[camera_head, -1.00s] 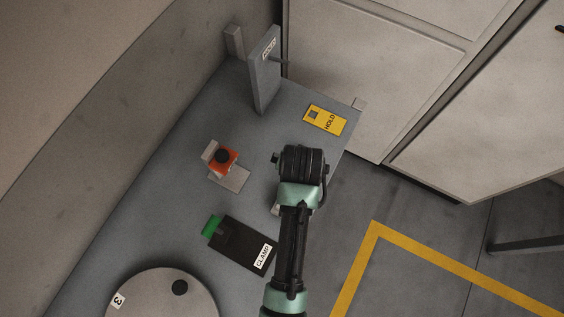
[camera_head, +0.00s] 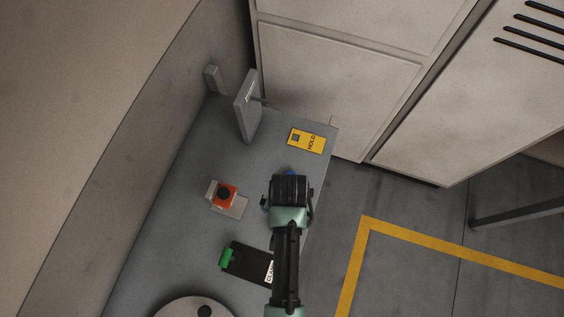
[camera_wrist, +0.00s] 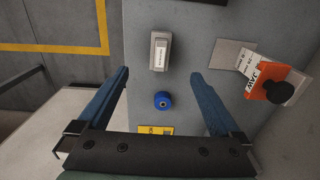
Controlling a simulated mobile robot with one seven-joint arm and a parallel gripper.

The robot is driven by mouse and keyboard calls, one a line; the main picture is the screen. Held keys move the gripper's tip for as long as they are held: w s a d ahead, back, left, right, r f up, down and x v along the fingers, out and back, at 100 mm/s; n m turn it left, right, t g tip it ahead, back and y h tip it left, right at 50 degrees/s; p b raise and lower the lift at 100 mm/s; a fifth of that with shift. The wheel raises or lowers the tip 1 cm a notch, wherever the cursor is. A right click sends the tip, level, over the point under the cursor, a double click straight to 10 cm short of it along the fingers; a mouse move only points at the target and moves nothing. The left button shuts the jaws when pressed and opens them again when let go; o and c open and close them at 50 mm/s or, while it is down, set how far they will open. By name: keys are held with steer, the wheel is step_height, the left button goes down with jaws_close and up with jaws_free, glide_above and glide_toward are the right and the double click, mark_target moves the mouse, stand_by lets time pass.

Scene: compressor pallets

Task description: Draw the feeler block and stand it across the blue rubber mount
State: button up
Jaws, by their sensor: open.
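The blue rubber mount (camera_wrist: 163,101), a small round puck with a dark centre, sits on the grey bench top. Its blue edge (camera_head: 291,173) shows just beyond my wrist in the head view. A small grey block with a pale label (camera_wrist: 160,50) lies above the mount in the wrist view, apart from it; it looks like the feeler block, but its label is too small to read. My gripper (camera_wrist: 160,73) is open and empty, its two blue fingers wide apart on either side of the block and mount. My wrist hides this block in the head view.
An orange piece with a black knob (camera_head: 225,194) stands on a metal plate left of my wrist. A black clamp board (camera_head: 249,262) with a green end, a yellow HOLD card (camera_head: 306,140) and an upright grey panel (camera_head: 247,106) are also on the bench (camera_head: 185,170). Cabinets stand behind.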

step_height(320, 180, down, 9)
steer(key=b, duration=0.7)
steer(key=shift+w+a+b, duration=0.1)
steer(key=shift+b, duration=0.3)
steer(key=shift+r+p, duration=0.1)
steer(key=shift+p, duration=0.45)
stand_by(0.6)
steer(key=shift+c, duration=0.3)
jaws_close()
stand_by(0.3)
stand_by(0.7)
stand_by(0.3)
steer(key=shift+r+p, duration=3)
steer(key=shift+p, duration=0.35)
